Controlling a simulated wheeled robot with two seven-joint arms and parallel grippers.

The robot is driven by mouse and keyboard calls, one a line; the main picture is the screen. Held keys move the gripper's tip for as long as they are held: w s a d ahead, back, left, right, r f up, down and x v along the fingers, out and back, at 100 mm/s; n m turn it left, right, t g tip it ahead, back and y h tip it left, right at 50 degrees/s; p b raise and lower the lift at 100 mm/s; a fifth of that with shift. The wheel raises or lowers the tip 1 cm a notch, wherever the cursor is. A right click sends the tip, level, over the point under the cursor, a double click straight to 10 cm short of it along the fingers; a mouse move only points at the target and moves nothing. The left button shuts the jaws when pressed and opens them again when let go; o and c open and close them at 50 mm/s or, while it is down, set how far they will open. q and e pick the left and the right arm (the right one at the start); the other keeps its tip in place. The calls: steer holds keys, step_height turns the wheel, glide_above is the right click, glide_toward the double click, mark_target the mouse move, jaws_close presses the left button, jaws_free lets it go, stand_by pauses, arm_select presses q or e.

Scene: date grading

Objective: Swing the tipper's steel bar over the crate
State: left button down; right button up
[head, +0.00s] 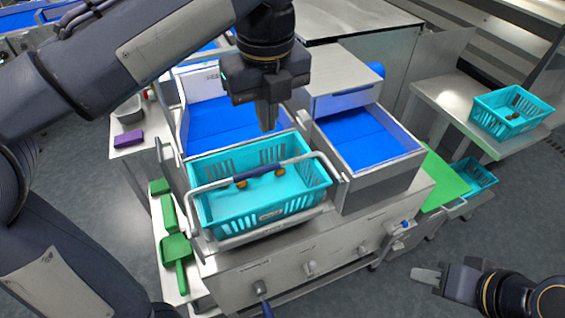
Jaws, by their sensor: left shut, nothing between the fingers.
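The turquoise crate (232,207) sits on the tipper (228,243) at the front left of the steel bench, with a few brown dates inside. The tipper's steel bar (208,187) runs across above the crate opening, with a dark blue grip (258,172) at its middle. My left gripper (267,122) points down with its fingers shut and empty, behind and above the grip, apart from it in the picture. My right gripper (426,276) is low at the right, away from the crate; its finger gap is not clear.
A blue-lined bin (386,173) stands right of the crate, and a blue surface lies behind it. Another turquoise crate (497,122) is on the right side table. Green scoops (175,252) and a purple block (129,138) lie at the left. Grey floor is open at the lower right.

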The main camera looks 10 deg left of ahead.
arm_select(q)
steer(key=w+f, duration=0.1)
steer(key=f, duration=0.5)
steer(key=w+a+f, duration=0.1)
steer(key=w+f, duration=0.1)
steer(key=f, duration=0.4)
steer(key=shift+w+a+f+m, duration=0.2)
steer(key=shift+w+a+m, duration=0.1)
arm_select(e)
steer(key=shift+s+d+f, duration=0.1)
steer(key=shift+s+f, duration=0.1)
steer(key=shift+f, duration=0.2)
steer(key=shift+r, duration=0.1)
